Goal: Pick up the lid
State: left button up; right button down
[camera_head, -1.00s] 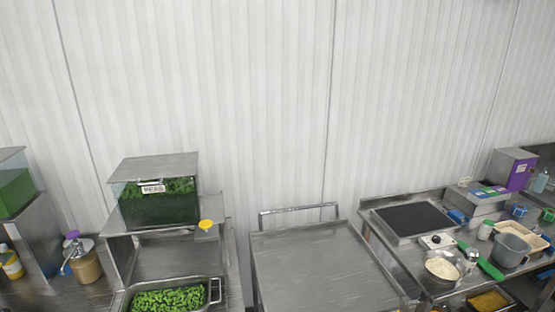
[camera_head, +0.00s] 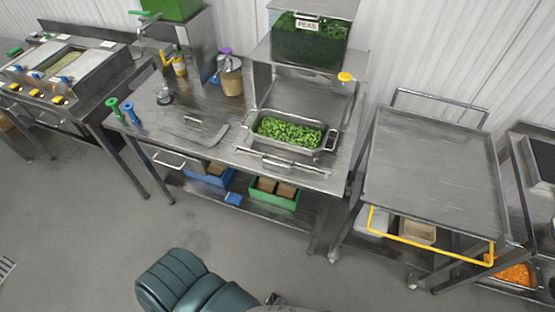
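A flat grey metal lid (camera_head: 198,132) with a small handle lies on the steel worktable, left of a steel pan of green peas (camera_head: 287,132). The pan sits open under a clear peas dispenser (camera_head: 309,40). Neither gripper shows in the head view, so I cannot see whether either is open or shut.
A green crate (camera_head: 274,199) is on the shelf below. A steel cart (camera_head: 432,165) with a yellow handle stands right. Grey floor (camera_head: 90,235) is open in front.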

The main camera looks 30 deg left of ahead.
aim_at(206, 130)
jog(key=u, duration=1.85)
